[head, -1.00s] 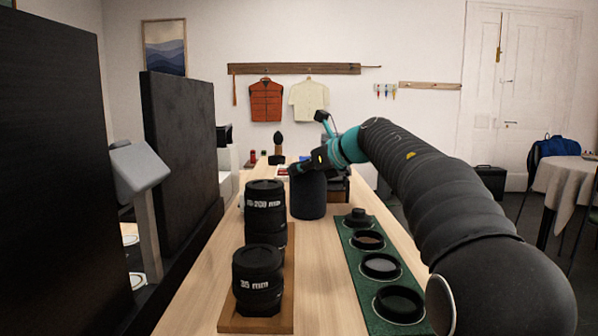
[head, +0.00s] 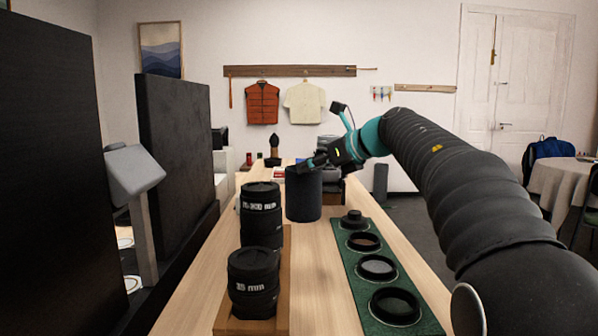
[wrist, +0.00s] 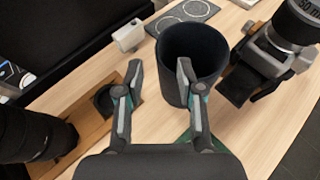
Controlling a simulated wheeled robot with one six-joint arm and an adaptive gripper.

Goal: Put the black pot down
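The black pot (head: 303,197) is a dark, open-topped cylinder. In the head view it stands upright on the wooden table (head: 318,262), behind the lens stack. In the wrist view I look down into the pot (wrist: 194,50). My gripper (wrist: 158,65) is open. Its left finger is outside the pot, with a gap to the wall. Its right finger overlaps the pot's mouth; whether it is inside or above the rim I cannot tell. In the head view my gripper (head: 320,160) is at the height of the pot's rim.
Black lens-shaped cylinders (head: 254,282) stand on a wooden board at the front left. A green strip (head: 343,240) with several dark rings lies at the right. A camera (wrist: 270,55) is close right of the pot. The table's middle strip in front of the pot is clear.

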